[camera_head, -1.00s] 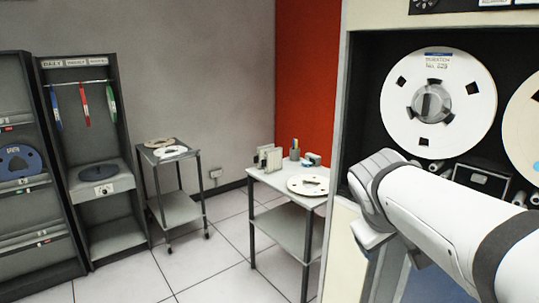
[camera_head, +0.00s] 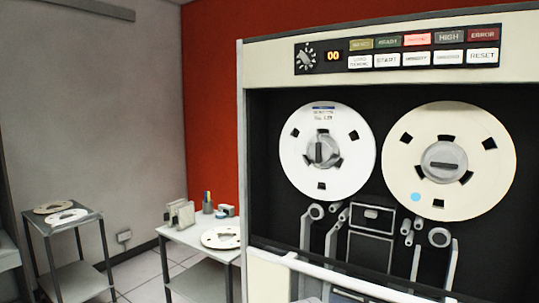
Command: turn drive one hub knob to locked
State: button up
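The tape drive (camera_head: 262,170) fills the right half of the head view. Its left reel (camera_head: 296,157) is white with a printed label at the top. The hub knob (camera_head: 322,150) at the centre of that reel has a dark grip bar that stands upright. The right reel (camera_head: 400,170) is cream with a light blue dot, and its hub knob (camera_head: 444,164) has a bar that lies level. Which drive number this is cannot be read. My gripper is not in view.
A control panel (camera_head: 345,58) with a dial, an orange "00" display and labelled buttons runs above the reels; one red button is lit. A table (camera_head: 180,236) with a reel stands left of the drive. A small cart (camera_head: 45,228) holds reels further left.

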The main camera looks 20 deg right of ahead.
aim_at(320, 150)
jog(key=z, duration=1)
jog(key=i, duration=0.35)
jog(key=z, duration=0.05)
